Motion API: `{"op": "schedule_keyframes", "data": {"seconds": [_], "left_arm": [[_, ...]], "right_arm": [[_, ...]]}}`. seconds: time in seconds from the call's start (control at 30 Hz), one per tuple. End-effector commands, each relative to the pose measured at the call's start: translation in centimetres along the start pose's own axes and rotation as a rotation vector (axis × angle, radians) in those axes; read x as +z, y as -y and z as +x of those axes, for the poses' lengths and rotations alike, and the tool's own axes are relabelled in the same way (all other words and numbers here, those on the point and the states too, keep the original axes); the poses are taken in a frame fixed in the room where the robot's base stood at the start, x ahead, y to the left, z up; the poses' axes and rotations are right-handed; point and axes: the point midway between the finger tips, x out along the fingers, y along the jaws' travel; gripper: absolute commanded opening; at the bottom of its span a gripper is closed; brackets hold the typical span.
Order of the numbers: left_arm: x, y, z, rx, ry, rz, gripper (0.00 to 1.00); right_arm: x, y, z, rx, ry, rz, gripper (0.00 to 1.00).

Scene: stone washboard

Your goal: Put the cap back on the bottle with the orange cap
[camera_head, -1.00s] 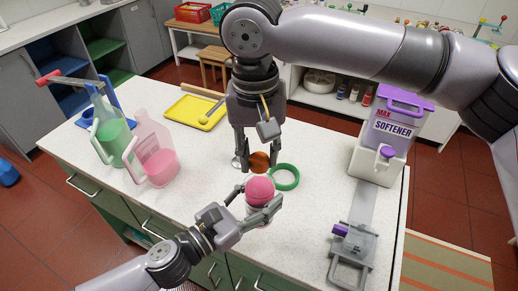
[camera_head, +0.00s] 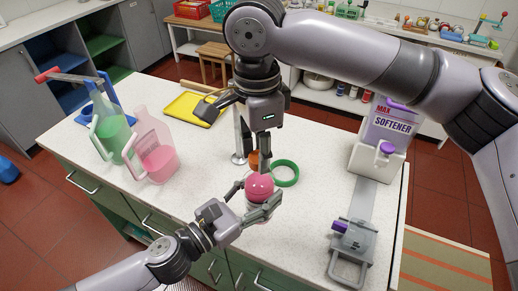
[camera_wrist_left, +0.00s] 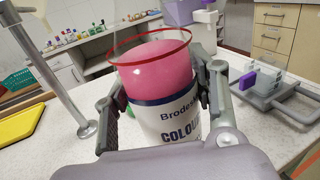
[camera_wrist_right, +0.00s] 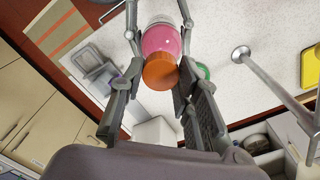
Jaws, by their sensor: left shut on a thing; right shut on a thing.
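The bottle (camera_head: 259,187) is a clear container of pink contents with a white label; its open, red-rimmed top (camera_wrist_left: 150,37) faces up in the left wrist view. My left gripper (camera_head: 257,203) is shut around the bottle's sides, and the bottle stands upright near the counter's front edge. My right gripper (camera_head: 259,160) is shut on the orange cap (camera_head: 253,159), which also shows in the right wrist view (camera_wrist_right: 160,71). The cap is just behind and above the bottle in the head view, partly hidden by a finger. Whether they touch cannot be told.
A green ring (camera_head: 285,173) lies right of the bottle, and a metal pole (camera_head: 239,140) stands behind it. Green (camera_head: 113,138) and pink (camera_head: 157,160) jugs stand left. A softener container (camera_head: 388,128) and a grey clamp fixture (camera_head: 353,240) are right. The counter between is mostly clear.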

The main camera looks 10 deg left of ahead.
Motion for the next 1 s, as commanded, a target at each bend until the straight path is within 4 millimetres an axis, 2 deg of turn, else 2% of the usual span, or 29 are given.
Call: {"op": "schedule_keyframes", "data": {"seconds": [0.27, 1.0], "left_arm": [[0.10, 0.10, 0.01, -0.003, 0.002, 0.002, 0.00], [0.07, -0.29, 0.06, 0.007, 0.000, -0.002, 0.00]], "right_arm": [[0.69, -0.15, -0.19, -0.006, -0.004, 0.315, 0.22], [0.89, -0.46, 0.15, 0.010, 0.000, 0.312, 0.23]]}}
